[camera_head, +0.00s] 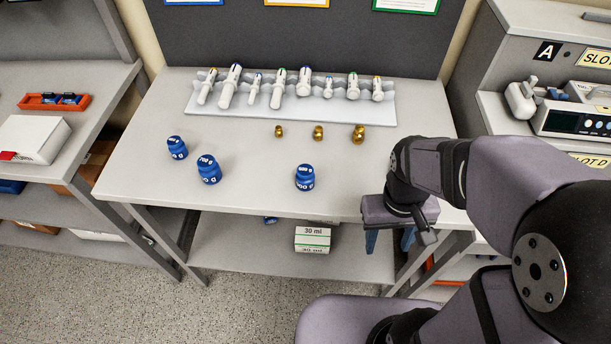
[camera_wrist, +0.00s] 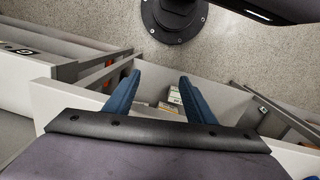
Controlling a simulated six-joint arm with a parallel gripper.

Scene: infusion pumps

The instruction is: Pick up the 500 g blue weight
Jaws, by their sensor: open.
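Three small brass weights (camera_head: 318,133) stand behind the blue ones. A white rack (camera_head: 290,108) of several pipettes or syringes lies along the back. A lower shelf (camera_head: 260,255) holds a 30 ml box (camera_head: 312,239).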

